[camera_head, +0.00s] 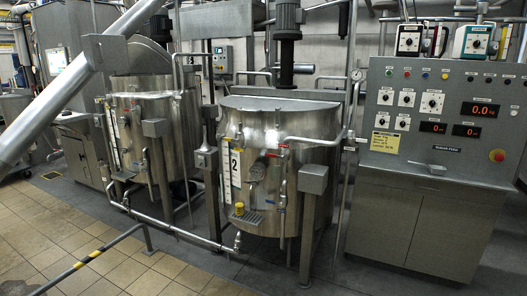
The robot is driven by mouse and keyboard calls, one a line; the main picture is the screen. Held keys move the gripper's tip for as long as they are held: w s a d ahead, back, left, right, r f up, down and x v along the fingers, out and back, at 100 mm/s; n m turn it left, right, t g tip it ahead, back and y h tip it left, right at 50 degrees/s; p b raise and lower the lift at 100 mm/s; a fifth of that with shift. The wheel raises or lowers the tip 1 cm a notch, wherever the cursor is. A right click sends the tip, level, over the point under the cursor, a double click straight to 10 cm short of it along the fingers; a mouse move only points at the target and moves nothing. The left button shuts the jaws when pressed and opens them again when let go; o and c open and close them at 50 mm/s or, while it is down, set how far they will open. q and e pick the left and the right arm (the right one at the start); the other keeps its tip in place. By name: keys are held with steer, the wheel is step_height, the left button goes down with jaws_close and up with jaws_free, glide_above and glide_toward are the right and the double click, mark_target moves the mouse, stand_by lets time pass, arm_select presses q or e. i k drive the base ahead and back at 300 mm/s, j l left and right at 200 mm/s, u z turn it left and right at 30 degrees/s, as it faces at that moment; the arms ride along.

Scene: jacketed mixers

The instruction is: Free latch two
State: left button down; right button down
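The jacketed mixer marked 2 (310,170) stands in the middle of the head view, a steel vessel with its hinged-looking lid (280,103) lying flat on top. A white strip with the number 2 (235,163) is on its front left. Small red-handled fittings (272,155) and a yellow knob (239,208) are on its front. I cannot tell which part, if any, is the latch. Neither of my grippers is in view.
A second mixer (140,115) stands to the left. A control cabinet (430,210) with a red button (497,155) stands at the right.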

mark_target(278, 110)
steer(key=i+j+z, duration=0.25)
steer(key=i+j, duration=0.2)
steer(key=j, duration=0.2)
steer(key=i+j+z, duration=0.15)
steer(key=i+j, duration=0.2)
steer(key=i, duration=0.35)
steer(key=i+j, duration=0.25)
steer(key=i, duration=0.25)
steer(key=i+j, duration=0.2)
steer(key=i, duration=0.35)
steer(key=i+j, duration=0.2)
steer(key=i, duration=0.3)
steer(key=i+j, duration=0.2)
steer(key=i, duration=0.35)
steer(key=j+u, duration=0.05)
